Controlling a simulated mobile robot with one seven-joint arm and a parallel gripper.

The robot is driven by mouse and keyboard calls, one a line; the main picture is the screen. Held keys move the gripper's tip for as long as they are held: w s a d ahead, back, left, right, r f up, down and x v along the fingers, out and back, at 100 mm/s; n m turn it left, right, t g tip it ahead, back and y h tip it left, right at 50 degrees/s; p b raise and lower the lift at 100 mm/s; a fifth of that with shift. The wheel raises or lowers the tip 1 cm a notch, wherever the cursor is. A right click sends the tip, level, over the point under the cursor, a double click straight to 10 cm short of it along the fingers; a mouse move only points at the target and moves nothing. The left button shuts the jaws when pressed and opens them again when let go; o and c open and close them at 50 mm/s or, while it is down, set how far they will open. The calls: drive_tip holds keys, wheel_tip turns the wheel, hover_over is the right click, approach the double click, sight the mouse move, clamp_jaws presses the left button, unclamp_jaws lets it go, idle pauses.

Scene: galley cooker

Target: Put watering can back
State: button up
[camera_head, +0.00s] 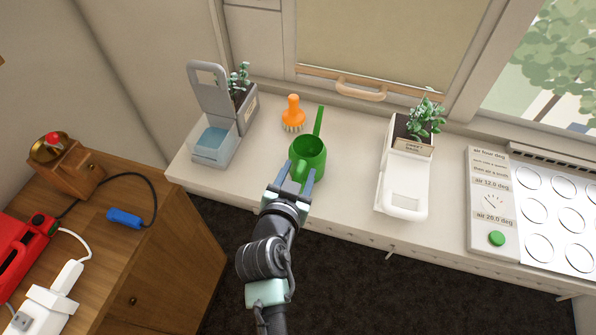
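The green watering can (314,151) stands upright on the white counter, its long spout pointing to the back. My gripper (297,174) is at the can's near side. Its two fingers are spread apart, with the can's handle side between or just beyond their tips. Whether either finger touches the can cannot be told from this view. The can's base is partly hidden by the can's body and my gripper.
An orange brush (293,114) stands behind the can. A clear-fronted grey planter (211,141) is at left, a white planter (406,184) at right. A cooker panel (492,202) lies farther right. A wooden cabinet (178,240) stands at lower left. Counter between can and white planter is clear.

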drive_tip(key=shift+r, duration=0.25)
drive_tip(key=shift+s+a, duration=0.1)
drive_tip(key=shift+s, duration=0.25)
drive_tip(key=b+v, duration=0.1)
drive_tip(key=v, duration=1)
drive_tip(key=w+r+n+t+y, duration=0.1)
drive_tip(key=w+r+t, duration=0.3)
drive_tip(key=r, duration=1.1)
drive_tip(key=w+r+n+t, duration=0.1)
drive_tip(key=w+r+t, duration=0.25)
drive_tip(key=r, duration=1.05)
drive_tip(key=s+d+r+n+t+y, duration=0.1)
drive_tip(key=s+r+t, duration=0.2)
drive_tip(key=r, duration=0.8)
drive_tip(key=s+d+r+n+t+y, duration=0.1)
drive_tip(key=s+r+t, duration=0.3)
drive_tip(key=r, duration=0.7)
drive_tip(key=s, duration=0.2)
drive_tip(key=shift+s+n, duration=0.4)
